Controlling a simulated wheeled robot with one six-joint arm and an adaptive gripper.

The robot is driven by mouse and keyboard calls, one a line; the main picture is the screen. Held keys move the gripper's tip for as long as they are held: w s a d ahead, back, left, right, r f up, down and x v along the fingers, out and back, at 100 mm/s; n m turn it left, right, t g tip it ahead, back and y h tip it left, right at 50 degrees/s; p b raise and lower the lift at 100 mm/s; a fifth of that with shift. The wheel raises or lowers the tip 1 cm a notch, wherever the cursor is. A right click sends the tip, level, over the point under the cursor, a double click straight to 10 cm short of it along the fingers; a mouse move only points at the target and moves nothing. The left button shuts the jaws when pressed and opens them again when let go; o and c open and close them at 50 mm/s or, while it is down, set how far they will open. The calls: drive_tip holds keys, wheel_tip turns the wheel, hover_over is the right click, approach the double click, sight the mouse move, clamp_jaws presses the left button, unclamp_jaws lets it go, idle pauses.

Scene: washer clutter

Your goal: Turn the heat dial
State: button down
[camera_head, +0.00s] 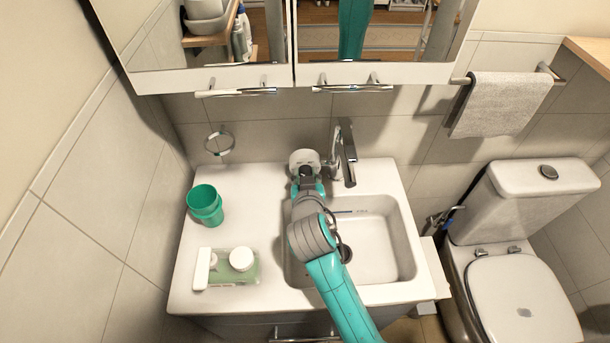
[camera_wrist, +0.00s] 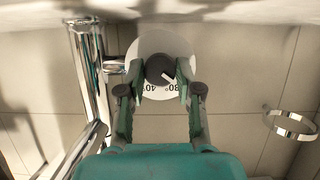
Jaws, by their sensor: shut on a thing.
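The heat dial (camera_wrist: 160,68) is a dark round knob on a white round plate (camera_wrist: 160,37) with numbers along its lower part in the wrist view. A white pointer mark on the knob points to the lower right there. My gripper (camera_wrist: 161,80) has a finger on each side of the knob and is shut on it. In the head view the white plate (camera_head: 304,156) is on the wall behind the sink, left of the tap, and my gripper (camera_head: 306,172) reaches it. My gripper hides most of the knob there.
The chrome tap (camera_head: 344,155) is close on the right of my gripper in the head view. A metal ring (camera_head: 219,143) is on the wall to the left. A green cup (camera_head: 205,204) and a soap tray (camera_head: 225,283) with white items stand left of the basin (camera_head: 390,250).

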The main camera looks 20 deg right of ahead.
drive_tip(key=shift+d+m+t+y, duration=0.15)
drive_tip(key=shift+m+t+y, duration=0.35)
drive_tip(key=shift+m+y, duration=0.75)
drive_tip(key=shift+m, duration=0.25)
drive_tip(key=c, duration=0.8)
unclamp_jaws()
drive_tip(key=shift+o, duration=0.2)
drive_tip(key=v, duration=1.2)
drive_tip(key=shift+s+f, duration=0.1)
